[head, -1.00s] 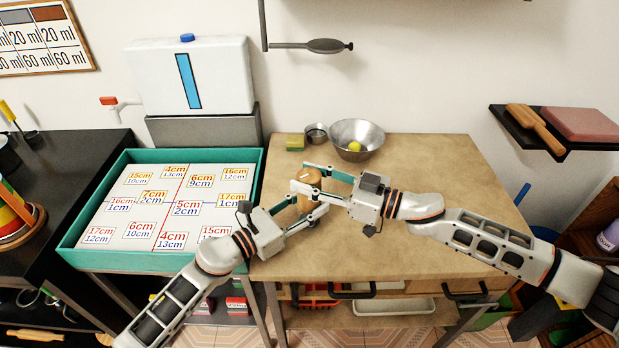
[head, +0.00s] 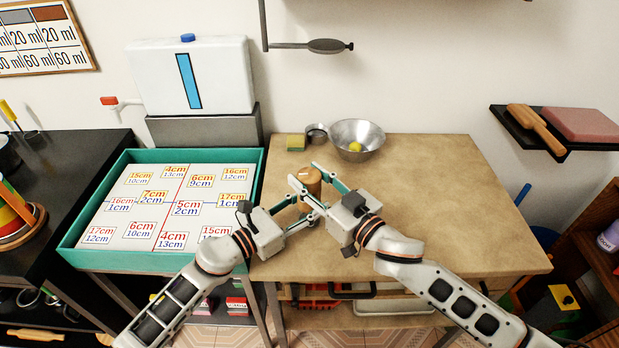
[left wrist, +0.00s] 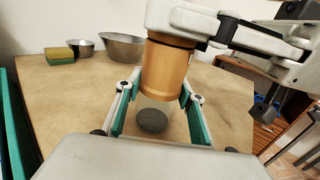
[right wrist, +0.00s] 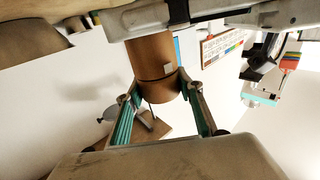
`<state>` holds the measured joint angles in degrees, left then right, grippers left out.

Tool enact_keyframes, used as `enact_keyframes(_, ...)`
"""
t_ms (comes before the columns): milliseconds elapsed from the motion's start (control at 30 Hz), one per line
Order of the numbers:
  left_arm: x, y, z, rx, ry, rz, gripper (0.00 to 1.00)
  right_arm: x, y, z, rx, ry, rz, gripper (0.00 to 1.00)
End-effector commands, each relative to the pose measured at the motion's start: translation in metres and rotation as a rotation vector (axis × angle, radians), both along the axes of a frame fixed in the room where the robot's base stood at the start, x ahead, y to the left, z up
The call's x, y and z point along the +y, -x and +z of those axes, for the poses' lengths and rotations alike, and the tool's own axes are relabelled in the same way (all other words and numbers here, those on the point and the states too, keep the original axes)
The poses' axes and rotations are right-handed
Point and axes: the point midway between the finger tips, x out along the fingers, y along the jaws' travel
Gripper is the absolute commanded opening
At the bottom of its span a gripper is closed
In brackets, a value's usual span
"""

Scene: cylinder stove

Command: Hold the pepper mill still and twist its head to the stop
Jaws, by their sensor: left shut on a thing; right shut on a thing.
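The pepper mill (head: 312,176) is a brown wooden cylinder standing upright near the left part of the wooden table. My left gripper (head: 309,211) is shut around its lower part; in the left wrist view the mill (left wrist: 166,72) stands between those fingers. My right gripper (head: 309,180) is shut around its upper part, coming from the front right. In the right wrist view the mill (right wrist: 152,57) shows a dark seam and a small pale mark beside it.
A green-rimmed tray (head: 70,238) of number cards is at left. The table's right side (head: 450,200) is clear.

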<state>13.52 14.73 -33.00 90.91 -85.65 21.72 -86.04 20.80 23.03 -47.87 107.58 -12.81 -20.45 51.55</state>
Motion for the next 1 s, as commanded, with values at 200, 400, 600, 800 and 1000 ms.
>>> enact_keyframes(200,-0.0027,0.0019,-0.0001,0.002,0.001,-0.006,0.11,0.0045,0.0027,0.0029,0.002,-0.015,-0.137,0.15)
enact_keyframes(400,-0.0031,0.0022,-0.0006,0.002,0.000,-0.007,0.11,0.0042,0.0022,0.0036,0.000,-0.017,-0.238,0.15)
enact_keyframes(600,-0.0034,0.0027,-0.0012,0.003,0.000,-0.007,0.11,0.0035,0.0014,0.0041,-0.001,-0.016,-0.307,0.15)
enact_keyframes(800,-0.0035,0.0029,-0.0017,0.003,0.000,-0.008,0.11,0.0020,0.0011,0.0035,-0.002,-0.011,-0.345,0.15)
enact_keyframes(1000,-0.0033,0.0030,-0.0019,0.003,-0.002,-0.007,0.11,0.0011,0.0008,0.0032,-0.001,-0.008,-0.357,0.15)
